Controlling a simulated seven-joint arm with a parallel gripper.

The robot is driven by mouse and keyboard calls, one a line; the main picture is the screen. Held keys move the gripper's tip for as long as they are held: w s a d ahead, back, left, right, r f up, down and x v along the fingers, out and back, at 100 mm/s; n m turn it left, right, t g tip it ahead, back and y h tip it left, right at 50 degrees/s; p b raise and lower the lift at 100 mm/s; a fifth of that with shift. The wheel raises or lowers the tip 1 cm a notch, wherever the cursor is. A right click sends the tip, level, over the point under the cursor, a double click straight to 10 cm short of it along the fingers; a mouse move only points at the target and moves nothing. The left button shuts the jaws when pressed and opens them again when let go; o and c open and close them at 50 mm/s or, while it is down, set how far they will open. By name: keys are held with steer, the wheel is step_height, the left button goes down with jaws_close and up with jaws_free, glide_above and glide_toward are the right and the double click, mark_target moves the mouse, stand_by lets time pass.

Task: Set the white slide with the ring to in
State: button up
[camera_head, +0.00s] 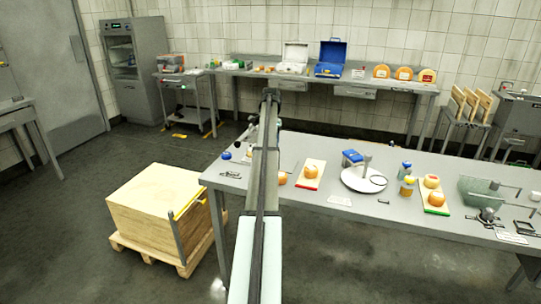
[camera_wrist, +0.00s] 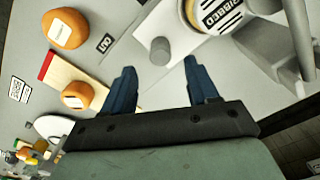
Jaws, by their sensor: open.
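In the wrist view a pale white strip (camera_wrist: 183,36) with a grey round knob (camera_wrist: 160,50) lies ahead of my fingers. It may be the white slide; I cannot make out a ring on it for certain, nor how far in it sits. My gripper (camera_wrist: 160,66) is open and empty, its two blue fingers apart on either side of the knob in the picture. I cannot tell whether they touch anything. In the head view my arm covers this part of the table.
A round, lettered white part (camera_wrist: 222,14) with a yellow edge and grey metal stand close at the right. Orange cheeses (camera_wrist: 65,28) and a red-edged board (camera_head: 311,173) lie nearby on the table (camera_head: 330,212). A white disc (camera_head: 362,181) stands farther right.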

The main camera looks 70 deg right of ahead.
steer(key=shift+f, duration=3.6)
jaws_close()
